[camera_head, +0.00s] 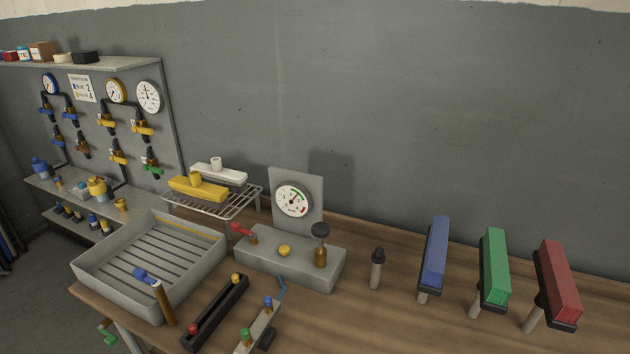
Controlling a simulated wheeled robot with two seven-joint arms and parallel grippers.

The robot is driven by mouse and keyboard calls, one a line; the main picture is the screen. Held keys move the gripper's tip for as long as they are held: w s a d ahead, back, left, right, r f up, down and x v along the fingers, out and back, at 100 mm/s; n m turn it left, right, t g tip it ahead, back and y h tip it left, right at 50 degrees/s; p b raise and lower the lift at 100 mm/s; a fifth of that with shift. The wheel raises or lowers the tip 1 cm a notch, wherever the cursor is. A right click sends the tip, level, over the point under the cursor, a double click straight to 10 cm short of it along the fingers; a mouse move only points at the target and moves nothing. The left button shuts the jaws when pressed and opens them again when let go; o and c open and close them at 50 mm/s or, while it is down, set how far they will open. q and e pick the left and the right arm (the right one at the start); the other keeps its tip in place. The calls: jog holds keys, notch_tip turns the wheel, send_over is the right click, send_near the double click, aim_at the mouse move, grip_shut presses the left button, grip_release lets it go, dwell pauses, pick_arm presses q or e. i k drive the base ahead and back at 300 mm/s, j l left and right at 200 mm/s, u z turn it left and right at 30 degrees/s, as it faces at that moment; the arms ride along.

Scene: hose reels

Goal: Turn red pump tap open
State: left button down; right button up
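The pump is a grey box (312,271) on the wooden bench, with an upright panel and a round gauge (292,199) at its back. The red tap (242,231) sits at the left end of the box top. Its red handle points to the upper left, with a brass body at its right end. A yellow button (284,250) is in the middle of the box top. A brass post with a dark round knob (321,232) stands at the right. I cannot read the gauge's value. Neither of my grippers shows in this view.
A slatted grey tray (95,280) lies left of the pump. A wire rack (228,207) with yellow and white blocks stands behind. A black rail (215,318) lies in front. A black-topped post (376,268) and blue, green and red hose packs (562,282) stand right.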

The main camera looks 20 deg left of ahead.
aim_at(234, 226)
jog(key=u, duration=1.2)
